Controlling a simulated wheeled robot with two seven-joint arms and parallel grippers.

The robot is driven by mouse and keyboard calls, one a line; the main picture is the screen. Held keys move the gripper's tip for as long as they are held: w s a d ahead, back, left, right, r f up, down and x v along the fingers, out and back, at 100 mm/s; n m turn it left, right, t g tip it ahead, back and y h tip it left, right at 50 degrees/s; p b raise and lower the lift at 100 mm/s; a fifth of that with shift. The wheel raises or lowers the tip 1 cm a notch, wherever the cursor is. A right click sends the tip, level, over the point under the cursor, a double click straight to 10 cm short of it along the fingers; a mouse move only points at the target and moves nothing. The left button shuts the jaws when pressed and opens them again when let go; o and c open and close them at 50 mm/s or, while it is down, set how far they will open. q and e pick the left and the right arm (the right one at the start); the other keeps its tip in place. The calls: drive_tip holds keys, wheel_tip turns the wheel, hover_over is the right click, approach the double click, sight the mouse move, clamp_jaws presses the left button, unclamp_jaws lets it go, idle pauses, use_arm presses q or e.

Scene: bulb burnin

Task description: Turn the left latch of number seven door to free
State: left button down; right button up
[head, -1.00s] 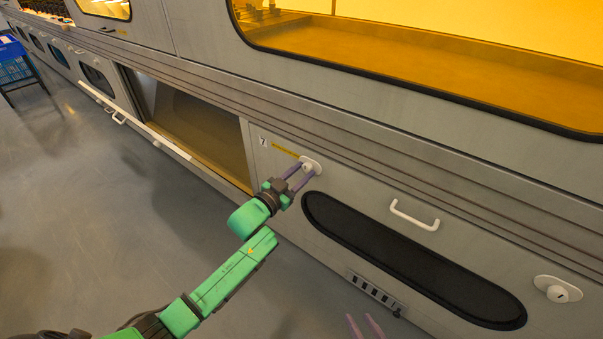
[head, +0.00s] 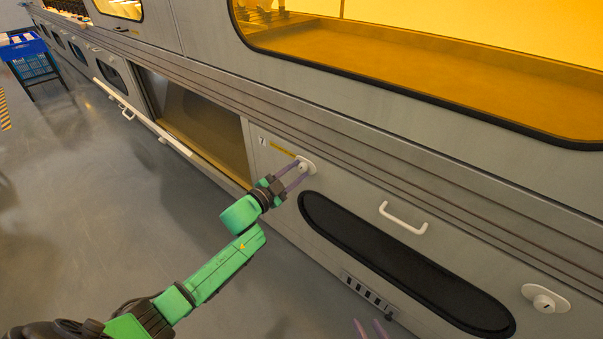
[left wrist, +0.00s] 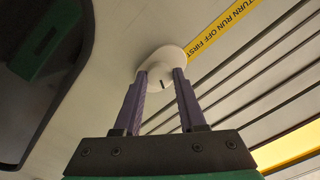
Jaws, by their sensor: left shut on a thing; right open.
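The number seven door (head: 340,185) is a grey panel with a "7" label at its upper left. Its left latch (head: 307,165) is a white oval plate with a round knob. My left gripper (head: 297,170) reaches it with its purple fingers and is shut on the knob. In the left wrist view the fingers stand on either side of the latch (left wrist: 165,72), whose face shows a short dark mark. The right latch (head: 545,298) is a similar white oval with a knob. My right gripper (head: 372,328) shows only its purple fingertips at the bottom edge, open and empty.
A white handle (head: 403,218) and a long dark window (head: 400,260) lie on the door between the latches. A yellow label (left wrist: 235,25) reads "TURN RUN OFF FIRST". An opening (head: 195,120) lies left of the door.

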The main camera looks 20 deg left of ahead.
use_arm(q)
drive_tip(key=m, duration=0.3)
drive_tip(key=shift+f, duration=0.1)
drive_tip(key=m+b, duration=0.1)
drive_tip(key=m, duration=0.1)
drive_tip(key=shift+m, duration=0.4)
drive_tip(key=m+b, duration=0.1)
drive_tip(key=m, duration=0.1)
drive_tip(key=shift+m, duration=0.3)
drive_tip(key=shift+m+b, duration=0.4)
drive_tip(key=shift+m, duration=0.8)
drive_tip(key=shift+m+b, duration=0.3)
drive_tip(key=shift+m, duration=0.7)
use_arm(e)
drive_tip(key=shift+m+t, duration=0.3)
drive_tip(key=shift+t, duration=0.1)
drive_tip(key=f, duration=0.4)
drive_tip(key=shift+a, duration=0.2)
drive_tip(key=shift+f, duration=0.2)
use_arm(q)
drive_tip(key=shift+c, duration=2.4)
unclamp_jaws()
